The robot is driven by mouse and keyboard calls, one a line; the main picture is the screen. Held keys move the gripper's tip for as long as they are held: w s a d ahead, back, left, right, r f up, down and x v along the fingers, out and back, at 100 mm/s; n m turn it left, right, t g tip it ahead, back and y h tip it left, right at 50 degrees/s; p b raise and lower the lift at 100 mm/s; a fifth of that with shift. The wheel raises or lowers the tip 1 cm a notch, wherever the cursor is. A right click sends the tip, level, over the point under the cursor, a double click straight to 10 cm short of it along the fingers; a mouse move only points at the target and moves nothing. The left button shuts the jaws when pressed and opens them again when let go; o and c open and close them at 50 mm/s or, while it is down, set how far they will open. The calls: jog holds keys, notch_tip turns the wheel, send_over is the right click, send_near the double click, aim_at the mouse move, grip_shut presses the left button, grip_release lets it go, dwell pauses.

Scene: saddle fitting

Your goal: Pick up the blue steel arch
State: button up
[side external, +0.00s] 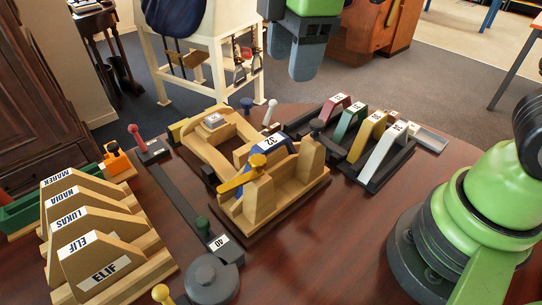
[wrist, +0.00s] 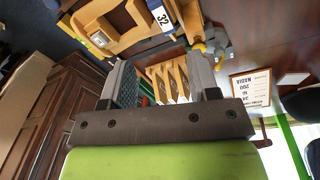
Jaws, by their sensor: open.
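The blue steel arch (side external: 268,150) sits in the wooden fixture (side external: 285,200) near the middle of the table and bears a white "32" label. Yellow-knobbed clamp hardware and a wooden block hide part of it. Its label (wrist: 162,17) also shows at the top of the wrist view, with only a little blue beside it. My gripper (side external: 291,68) is open and empty, up at the top of the side view, above and well apart from the arch. In the wrist view its two fingers (wrist: 160,78) stand apart.
A dark rack (side external: 372,180) of red, green, yellow and whitish arches stands right of the fixture. Wooden name boards (side external: 100,255) stand at the left. A dark bar gauge (side external: 180,195) labelled 40 lies between. Bare tabletop shows at front right.

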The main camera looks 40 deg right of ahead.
aim_at(271, 141)
jog(key=f+n, duration=0.1)
jog(key=f, duration=0.1)
jog(key=w+a+f+n, duration=0.1)
jog(key=f, duration=0.2)
jog(key=f+n+g, duration=0.1)
jog(key=f, duration=0.1)
jog(key=shift+w+a+f+h, duration=0.15)
jog(key=shift+w+a+h, duration=0.15)
jog(key=shift+w+a, duration=0.1)
jog(key=shift+s+a+f, duration=0.1)
jog(key=shift+a+f, duration=0.05)
jog(key=shift+f, duration=1.35)
jog(key=shift+s+a+f, duration=0.1)
jog(key=shift+a+f, duration=0.05)
jog(key=shift+f, duration=1.35)
grip_shut()
